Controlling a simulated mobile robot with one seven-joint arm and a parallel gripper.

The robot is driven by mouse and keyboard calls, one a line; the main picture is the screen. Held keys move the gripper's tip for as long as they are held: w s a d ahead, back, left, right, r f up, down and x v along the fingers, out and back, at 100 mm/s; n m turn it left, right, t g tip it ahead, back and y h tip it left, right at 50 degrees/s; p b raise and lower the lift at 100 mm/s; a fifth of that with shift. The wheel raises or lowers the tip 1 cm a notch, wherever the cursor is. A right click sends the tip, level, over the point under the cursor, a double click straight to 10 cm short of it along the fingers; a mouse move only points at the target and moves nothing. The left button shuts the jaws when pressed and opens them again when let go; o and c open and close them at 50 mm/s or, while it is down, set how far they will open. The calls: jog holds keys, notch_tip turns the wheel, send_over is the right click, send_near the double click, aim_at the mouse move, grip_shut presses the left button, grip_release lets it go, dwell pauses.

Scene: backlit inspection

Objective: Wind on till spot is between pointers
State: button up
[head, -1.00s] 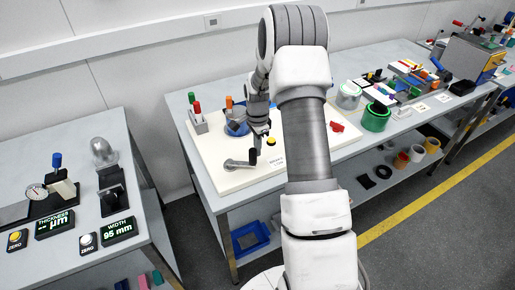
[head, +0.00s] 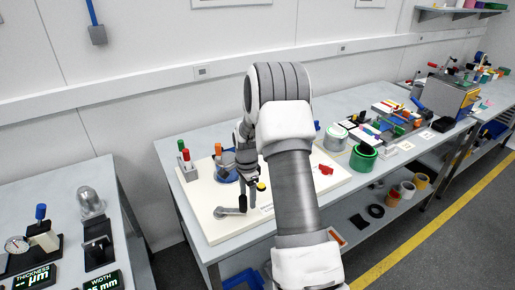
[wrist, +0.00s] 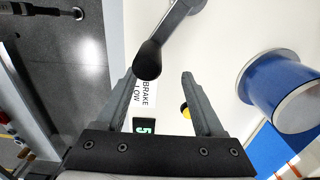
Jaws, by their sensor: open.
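A grey crank (head: 228,211) with an upright dark handle sits at the front left of a cream board (head: 205,234). In the wrist view, the crank's arm (wrist: 181,20) comes down from the top and its dark rounded handle (wrist: 148,61) lies near the fingertips, between the two finger lines. My gripper (wrist: 158,75) is open and empty; in the head view it hangs over the crank handle. Contact cannot be told. A blue drum (wrist: 270,88) with a pale face is at right in the wrist view. I cannot make out the spot or the pointers.
A yellow button (wrist: 185,111), a green-digit display (wrist: 145,128) and a "BRAKE LOW" label (wrist: 149,92) are near the fingers. A red part (head: 326,169) and a green ring (head: 364,157) lie further right. My arm hides part of the board.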

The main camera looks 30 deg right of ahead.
notch_tip(320, 180, up, 8)
jog(key=p, duration=0.4)
dwell(0.4)
jog(key=shift+r, duration=0.1)
dwell(0.3)
jog(key=s+a+r+n+t, duration=0.1)
jog(key=s+a+r+n, duration=0.35)
jog(key=r, duration=0.55)
jog(key=s+a+r+n+t, duration=0.2)
jog(key=s+a+r+n, duration=0.25)
jog(key=r, duration=0.55)
jog(key=s+a+r+n+t, duration=0.1)
jog(key=s+a+n, duration=0.1)
jog(key=s, duration=0.4)
jog(key=s+a+r+n+b, duration=0.1)
jog(key=s+a+n, duration=0.2)
jog(key=s, duration=0.3)
jog(key=s+a+r+n+t, duration=0.1)
jog(key=s+a+r+n, duration=0.1)
jog(key=s+n, duration=0.2)
jog(key=s, duration=0.2)
jog(key=shift+s+a+t, duration=0.3)
